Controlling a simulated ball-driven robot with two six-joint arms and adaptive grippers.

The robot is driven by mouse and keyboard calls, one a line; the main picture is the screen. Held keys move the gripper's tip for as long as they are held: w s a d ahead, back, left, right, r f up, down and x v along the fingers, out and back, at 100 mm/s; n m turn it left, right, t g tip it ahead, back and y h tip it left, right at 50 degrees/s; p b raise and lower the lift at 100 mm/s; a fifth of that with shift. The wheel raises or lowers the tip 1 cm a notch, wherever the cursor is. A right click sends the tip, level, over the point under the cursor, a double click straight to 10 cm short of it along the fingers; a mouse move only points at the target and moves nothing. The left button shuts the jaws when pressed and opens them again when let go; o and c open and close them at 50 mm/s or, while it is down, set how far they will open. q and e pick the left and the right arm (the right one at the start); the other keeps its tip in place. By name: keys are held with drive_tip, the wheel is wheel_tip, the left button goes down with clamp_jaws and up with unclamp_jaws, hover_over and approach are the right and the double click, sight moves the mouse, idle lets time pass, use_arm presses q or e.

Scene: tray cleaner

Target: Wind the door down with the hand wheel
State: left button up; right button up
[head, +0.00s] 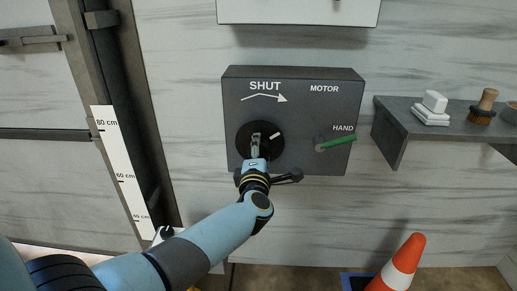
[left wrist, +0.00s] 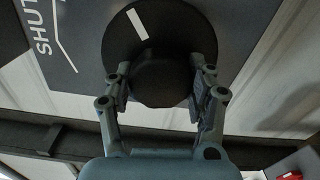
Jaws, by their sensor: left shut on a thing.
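The hand wheel is a black disc (head: 270,146) low on the left of a dark grey control box (head: 310,108). It has a white mark, which points right and slightly up in the head view. My left gripper (head: 256,145) is at the wheel's middle, shut on its dark hub. In the left wrist view, the fingers (left wrist: 160,88) stand on either side of the hub (left wrist: 160,72), in front of the disc (left wrist: 175,25). A green lever (head: 338,142) lies below the word HAND. The door (head: 60,180) is at the left. My right gripper is out of view.
An arrow under SHUT points right on the box. A white scale strip (head: 123,170) in cm stands beside the door frame. A grey shelf (head: 393,122) with a brush (head: 485,105) is to the right. An orange and white cone (head: 402,268) stands below.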

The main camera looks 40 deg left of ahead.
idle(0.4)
use_arm(q)
drive_tip(key=o, duration=1.2)
drive_tip(key=v, duration=1.2)
